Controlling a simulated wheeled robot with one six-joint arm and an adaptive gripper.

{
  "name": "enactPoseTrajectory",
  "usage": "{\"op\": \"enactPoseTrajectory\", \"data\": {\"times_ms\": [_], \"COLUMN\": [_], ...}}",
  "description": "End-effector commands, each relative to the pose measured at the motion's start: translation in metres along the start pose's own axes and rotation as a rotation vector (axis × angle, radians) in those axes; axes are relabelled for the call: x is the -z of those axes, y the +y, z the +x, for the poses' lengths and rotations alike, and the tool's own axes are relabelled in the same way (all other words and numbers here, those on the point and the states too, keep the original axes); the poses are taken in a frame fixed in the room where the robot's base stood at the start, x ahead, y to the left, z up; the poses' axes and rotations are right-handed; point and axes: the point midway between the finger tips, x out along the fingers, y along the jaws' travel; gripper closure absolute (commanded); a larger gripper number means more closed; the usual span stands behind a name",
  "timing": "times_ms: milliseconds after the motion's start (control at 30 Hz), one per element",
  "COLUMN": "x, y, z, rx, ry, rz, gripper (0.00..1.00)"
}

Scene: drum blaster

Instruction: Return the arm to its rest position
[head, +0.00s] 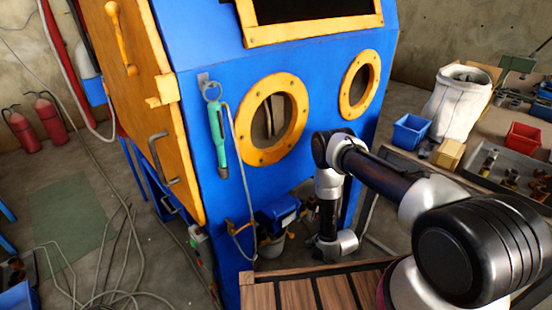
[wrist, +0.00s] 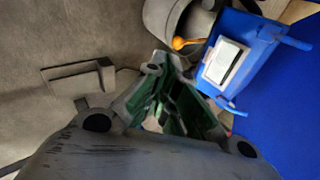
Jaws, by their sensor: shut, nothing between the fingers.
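My arm reaches from the lower right of the head view to the front of the blue blasting cabinet (head: 202,100), bends at the elbow and hangs down beside the cabinet. Its end is low, in front of the cabinet's lower part, and my gripper is hard to make out there. In the wrist view my gripper (wrist: 168,72) shows its green-lined fingers, shut with nothing between them. A blue box with a white label (wrist: 258,42) lies to the right of the fingers.
A wooden slatted top (head: 285,297) is below the arm. The cabinet has orange-ringed ports (head: 246,122) and a hanging green tool (head: 217,135). A workbench with a blue bin (head: 411,131) and red bin (head: 522,137) stands right. Hoses (head: 100,290) lie on the left floor.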

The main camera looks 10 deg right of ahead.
Motion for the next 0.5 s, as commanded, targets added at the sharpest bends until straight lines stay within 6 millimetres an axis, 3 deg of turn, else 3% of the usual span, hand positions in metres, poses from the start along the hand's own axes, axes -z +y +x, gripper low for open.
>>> {"op": "enactPoseTrajectory", "data": {"times_ms": [67, 167, 333, 400, 500], "x": [-0.002, -0.007, -0.020, -0.020, -0.014], "y": [0.015, 0.054, 0.121, 0.128, 0.114], "z": [-0.001, -0.009, -0.049, -0.072, -0.107], "rx": [-0.063, -0.214, -0.473, -0.572, -0.682], "ry": [-0.010, -0.046, -0.155, -0.213, -0.296], "rz": [-0.081, -0.211, -0.381, -0.459, -0.561], "gripper": [1.00, 1.00, 1.00, 1.00, 1.00]}}
